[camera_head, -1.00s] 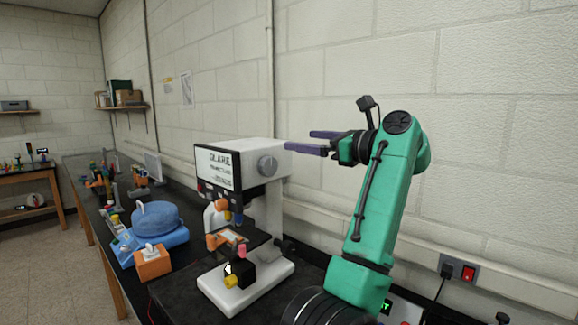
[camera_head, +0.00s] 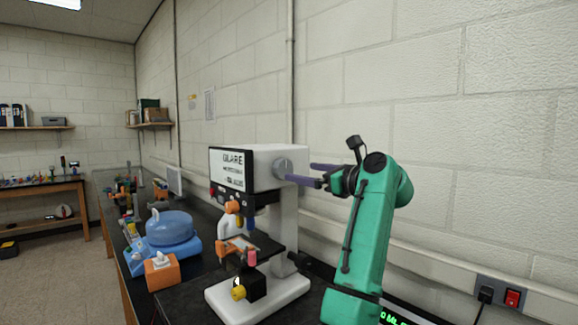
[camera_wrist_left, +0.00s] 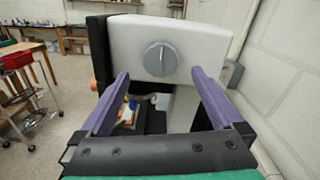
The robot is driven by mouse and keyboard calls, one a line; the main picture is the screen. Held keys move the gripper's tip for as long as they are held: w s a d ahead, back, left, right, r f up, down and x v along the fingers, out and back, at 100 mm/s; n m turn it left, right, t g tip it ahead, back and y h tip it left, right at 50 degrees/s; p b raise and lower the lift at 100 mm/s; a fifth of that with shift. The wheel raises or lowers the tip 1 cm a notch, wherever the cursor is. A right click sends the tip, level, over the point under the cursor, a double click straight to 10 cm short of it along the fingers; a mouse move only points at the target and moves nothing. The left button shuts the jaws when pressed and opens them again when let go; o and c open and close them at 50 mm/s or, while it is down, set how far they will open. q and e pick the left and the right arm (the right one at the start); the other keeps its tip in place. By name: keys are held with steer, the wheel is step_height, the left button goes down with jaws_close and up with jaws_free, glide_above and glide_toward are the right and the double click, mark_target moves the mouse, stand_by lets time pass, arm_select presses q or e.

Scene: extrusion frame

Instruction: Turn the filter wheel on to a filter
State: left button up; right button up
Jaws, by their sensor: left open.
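The fingertips point at the wheel's side of the instrument. In the left wrist view the open fingers (camera_wrist_left: 160,78) lie left and right of the wheel, slightly below it. My right gripper is not in view.
A blue round device (camera_head: 170,228) and an orange tissue box (camera_head: 160,275) stand left of the instrument. The wall (camera_head: 440,130) runs close behind my left arm. A power outlet with a red switch (camera_head: 512,298) is at lower right.

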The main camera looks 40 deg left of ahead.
mark_target(286, 168)
arm_select(q)
steer(key=a, duration=0.2)
steer(key=a+p, duration=0.1)
steer(key=a, duration=0.1)
steer(key=a+p, duration=0.1)
steer(key=a, duration=0.1)
steer(key=shift+w+a+r, duration=0.1)
steer(key=shift+w+r, duration=0.05)
steer(key=shift+w, duration=0.1)
steer(key=shift+w+a, duration=0.1)
steer(key=shift+a, duration=0.35)
steer(key=shift+f, duration=0.2)
steer(key=shift+d, duration=0.1)
steer(key=c, duration=1.3)
